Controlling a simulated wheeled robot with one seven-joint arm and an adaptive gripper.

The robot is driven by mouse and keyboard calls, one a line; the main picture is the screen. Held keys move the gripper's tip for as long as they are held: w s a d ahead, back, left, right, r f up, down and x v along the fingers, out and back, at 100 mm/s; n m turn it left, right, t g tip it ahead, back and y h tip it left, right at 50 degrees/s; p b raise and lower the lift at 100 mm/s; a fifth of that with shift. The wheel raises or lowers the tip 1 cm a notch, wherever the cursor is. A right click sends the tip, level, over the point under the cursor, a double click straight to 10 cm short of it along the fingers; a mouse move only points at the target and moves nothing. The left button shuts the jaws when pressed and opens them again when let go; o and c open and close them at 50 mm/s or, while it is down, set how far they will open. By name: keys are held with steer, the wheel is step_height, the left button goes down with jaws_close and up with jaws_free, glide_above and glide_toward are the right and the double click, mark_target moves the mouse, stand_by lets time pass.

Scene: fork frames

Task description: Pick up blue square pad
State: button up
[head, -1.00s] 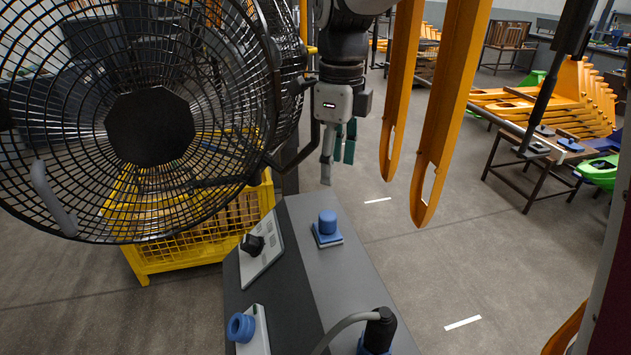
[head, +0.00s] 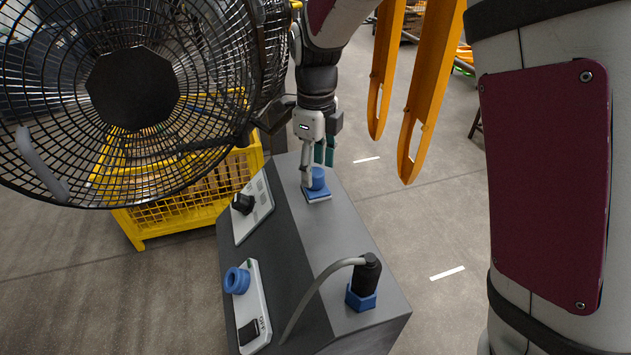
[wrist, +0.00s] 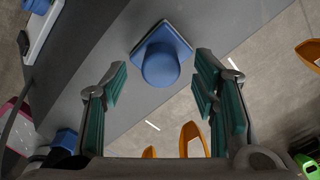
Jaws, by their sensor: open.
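The blue square pad (head: 316,192) lies on top of the grey console (head: 340,240), near its far end. A blue round knob (head: 318,178) stands upright on it. In the wrist view the pad (wrist: 176,38) and knob (wrist: 161,68) show ahead of my gripper, near the top middle. My gripper (head: 318,170) is open beside the knob in the head view, its fingers pointing down. In the wrist view my gripper (wrist: 158,90) has its teal finger pads wide apart, with nothing held between them. One finger partly hides the knob's left side in the head view.
A black fan (head: 130,90) stands at the left, over a yellow crate (head: 190,210). Orange forks (head: 425,90) hang to the right of my gripper.

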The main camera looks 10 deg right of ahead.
mark_target(316, 171)
steer(key=shift+f, duration=1.55)
steer(key=shift+c, duration=0.3)
steer(key=c, duration=1.2)
steer(key=shift+r, duration=0.15)
